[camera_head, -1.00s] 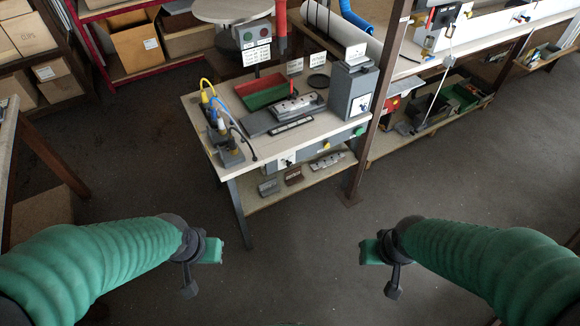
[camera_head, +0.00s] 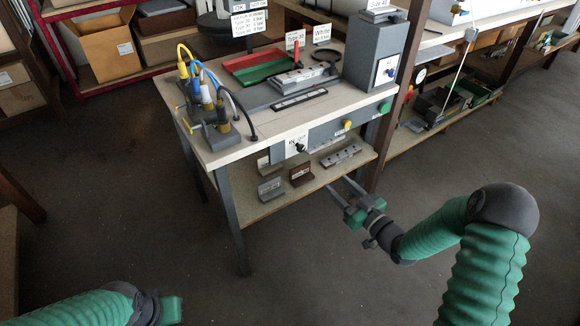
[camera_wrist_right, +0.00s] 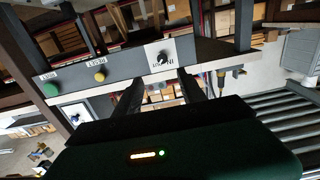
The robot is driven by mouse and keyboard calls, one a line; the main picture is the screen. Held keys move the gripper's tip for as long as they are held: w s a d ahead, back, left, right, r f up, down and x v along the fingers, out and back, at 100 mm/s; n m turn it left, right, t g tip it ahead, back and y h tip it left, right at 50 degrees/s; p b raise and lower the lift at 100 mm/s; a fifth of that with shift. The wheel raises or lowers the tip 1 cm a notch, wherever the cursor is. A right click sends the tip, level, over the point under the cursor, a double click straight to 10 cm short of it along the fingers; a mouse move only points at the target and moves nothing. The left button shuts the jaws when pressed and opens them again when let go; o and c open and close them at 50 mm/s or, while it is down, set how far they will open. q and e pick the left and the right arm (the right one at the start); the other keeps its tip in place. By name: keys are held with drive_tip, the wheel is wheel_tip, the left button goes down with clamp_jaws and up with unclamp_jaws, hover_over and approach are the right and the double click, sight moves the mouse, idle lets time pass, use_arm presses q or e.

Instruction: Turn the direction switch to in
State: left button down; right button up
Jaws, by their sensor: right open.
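The direction switch (camera_head: 300,148) is a small black knob on a white plate marked IN and OUT, on the grey front panel of the workbench. It also shows in the right wrist view (camera_wrist_right: 163,58); its exact setting is too small to tell. My right gripper (camera_head: 337,184) is open and empty, in front of the bench, lower and to the right of the switch. In the right wrist view its fingers (camera_wrist_right: 160,84) point towards the plate, apart from it, with the knob roughly between them. My left gripper (camera_head: 170,310) is low at the left, away from the bench; its jaws are unclear.
A yellow button (camera_head: 347,124) and a green button (camera_head: 384,107) sit right of the switch on the panel. A lower shelf (camera_head: 250,205) holds several small metal parts. Cables and connectors (camera_head: 210,110) stand on the bench's left end. The floor in front is clear.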

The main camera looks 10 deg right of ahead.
sight(303, 150)
drive_tip(key=b+x, duration=0.4)
drive_tip(key=x, duration=1.2)
drive_tip(key=shift+w+a+r, duration=0.15)
drive_tip(key=shift+w+r, duration=0.05)
clamp_jaws()
